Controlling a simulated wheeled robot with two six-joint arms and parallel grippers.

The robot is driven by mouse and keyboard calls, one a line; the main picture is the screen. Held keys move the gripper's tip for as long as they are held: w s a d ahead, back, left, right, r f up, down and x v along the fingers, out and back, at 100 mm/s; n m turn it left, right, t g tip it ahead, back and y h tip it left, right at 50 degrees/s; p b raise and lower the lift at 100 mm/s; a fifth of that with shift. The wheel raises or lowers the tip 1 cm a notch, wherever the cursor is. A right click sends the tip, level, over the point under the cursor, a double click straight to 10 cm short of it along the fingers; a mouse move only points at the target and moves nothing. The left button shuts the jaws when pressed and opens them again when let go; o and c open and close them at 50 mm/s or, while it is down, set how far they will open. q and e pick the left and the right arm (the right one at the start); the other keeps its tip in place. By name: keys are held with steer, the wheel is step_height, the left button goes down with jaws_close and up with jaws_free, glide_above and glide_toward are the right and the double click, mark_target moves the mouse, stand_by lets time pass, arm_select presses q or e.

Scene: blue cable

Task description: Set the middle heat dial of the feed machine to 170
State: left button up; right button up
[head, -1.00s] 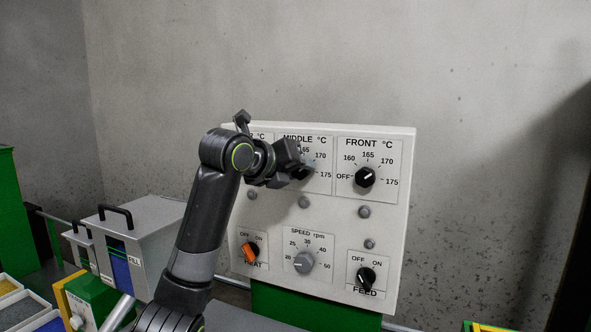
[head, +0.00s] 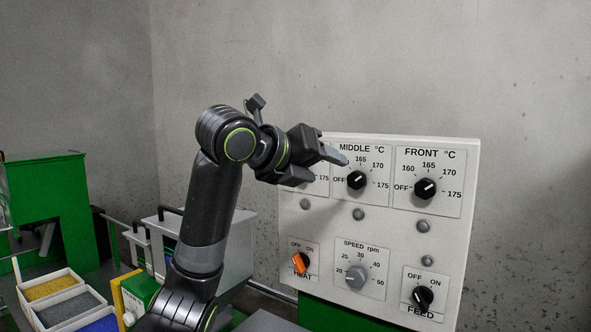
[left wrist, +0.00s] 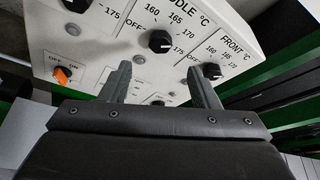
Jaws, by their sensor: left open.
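The middle heat dial (head: 356,180) is a black round knob under the MIDDLE °C label on the white panel (head: 322,222). It is in full view, and also shows in the left wrist view (left wrist: 159,41), beyond the fingers. Its white mark is too small to read surely against the scale. My left gripper (head: 328,168) is open and empty, up and left of the middle dial and apart from it. In the left wrist view its two fingers (left wrist: 161,84) stand wide apart, with panel between them. My right gripper is not in view.
The front dial (head: 425,188) is right of the middle one. The rear dial is hidden behind my left gripper. Open trays (head: 62,300) stand lower left.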

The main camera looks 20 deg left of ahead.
arm_select(q)
steer(key=b+v, duration=0.1)
steer(key=v, duration=0.5)
steer(key=shift+s, duration=0.3)
steer(key=shift+a, duration=0.1)
